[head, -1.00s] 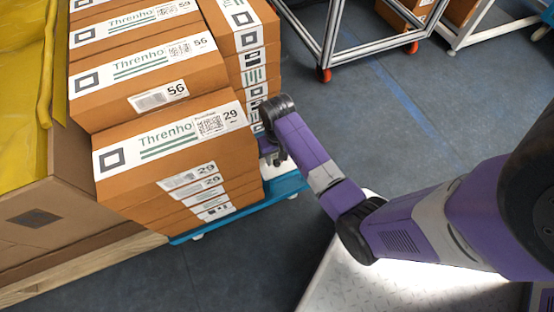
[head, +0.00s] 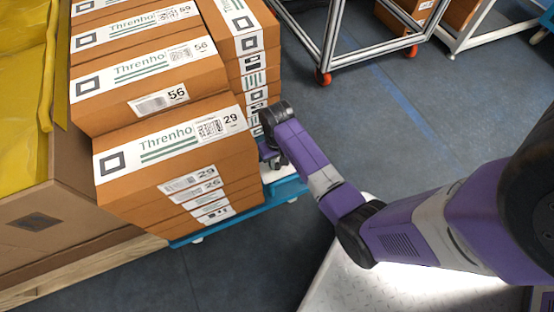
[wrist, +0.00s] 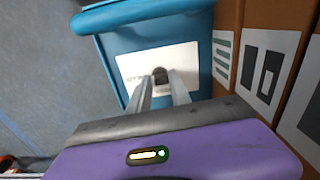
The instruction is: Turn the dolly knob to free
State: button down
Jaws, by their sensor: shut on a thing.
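The blue dolly (head: 240,221) stands under the stacked boxes, its right edge showing in the head view. In the wrist view its blue end (wrist: 150,32) carries a white plate (wrist: 187,60) with a small dark knob (wrist: 160,76) on it. My gripper (wrist: 161,80) reaches down to the plate, its two fingers on either side of the knob and shut on it. The knob's lower part and the plate's lettering are partly hidden by the fingers. In the head view my gripper (head: 271,157) is beside the boxes at the dolly's right edge, with its fingertips hard to see.
Stacked brown boxes (head: 175,163) stand on the dolly, close to the gripper's right in the wrist view. A large carton with yellow lining (head: 22,110) is at the left. A metal frame cart (head: 330,40) stands behind. Grey floor (head: 400,130) is open to the right.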

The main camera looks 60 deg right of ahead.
jog(key=n+p, duration=0.1)
jog(key=p, duration=0.1)
jog(key=n+p, duration=0.1)
jog(key=shift+r+n+p, duration=0.3)
jog(key=shift+n+p, duration=0.1)
jog(key=n+p, duration=0.4)
jog(key=n, duration=0.1)
jog(key=shift+f, duration=0.1)
jog(key=n+p, duration=0.2)
jog(key=n, duration=0.3)
jog(key=shift+f+p, duration=0.1)
jog(key=shift+p, duration=0.25)
jog(key=shift+w+f+n+p, duration=0.1)
jog(key=shift+n+p, duration=0.55)
jog(key=shift+n, duration=1.55)
jog(key=c, duration=1.2)
grip_release()
